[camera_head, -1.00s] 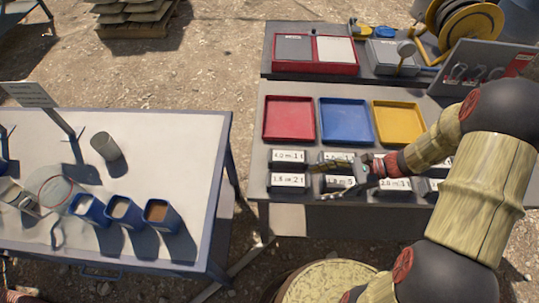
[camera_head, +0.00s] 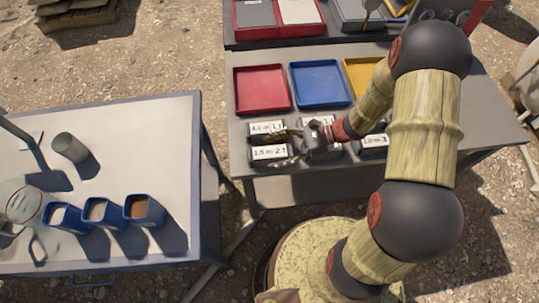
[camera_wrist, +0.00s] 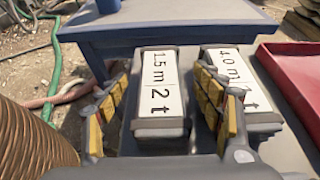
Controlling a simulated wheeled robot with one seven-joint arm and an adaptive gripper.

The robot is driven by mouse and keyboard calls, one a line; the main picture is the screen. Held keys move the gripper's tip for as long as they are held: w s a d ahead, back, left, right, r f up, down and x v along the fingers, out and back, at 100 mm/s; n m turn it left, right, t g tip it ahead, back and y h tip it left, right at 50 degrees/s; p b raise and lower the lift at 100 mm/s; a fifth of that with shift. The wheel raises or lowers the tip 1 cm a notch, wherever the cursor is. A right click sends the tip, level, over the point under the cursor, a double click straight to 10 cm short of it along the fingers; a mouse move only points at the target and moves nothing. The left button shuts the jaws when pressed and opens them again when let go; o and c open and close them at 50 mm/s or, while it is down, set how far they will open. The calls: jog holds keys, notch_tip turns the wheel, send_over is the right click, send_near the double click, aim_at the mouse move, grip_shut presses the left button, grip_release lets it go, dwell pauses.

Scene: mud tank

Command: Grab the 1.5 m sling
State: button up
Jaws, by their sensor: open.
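The 1.5 m sling shows as a dark grey block with a white label reading "1.5 m 2 t" (camera_wrist: 160,118), in the middle of the wrist view. In the head view it is the front-left block (camera_head: 269,153) on the grey table. My gripper (camera_wrist: 164,84) is open, with one yellow-padded finger on each side of this block. In the head view my gripper (camera_head: 284,147) reaches in from the right, low over the blocks. I cannot tell whether the fingers touch the block. A "4.0 m 2 t" block (camera_wrist: 242,82) stands close on the right, partly behind the right finger.
Red (camera_head: 262,89), blue (camera_head: 320,84) and yellow (camera_head: 362,76) trays lie behind the blocks. Another labelled block (camera_head: 372,143) stands to the right under my arm. A white-topped table (camera_head: 120,150) with blue cups stands left, across a gap.

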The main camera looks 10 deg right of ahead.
jog(key=c, duration=0.3)
jog(key=c, duration=1.1)
jog(key=shift+r, duration=0.1)
jog(key=shift+c, duration=0.7)
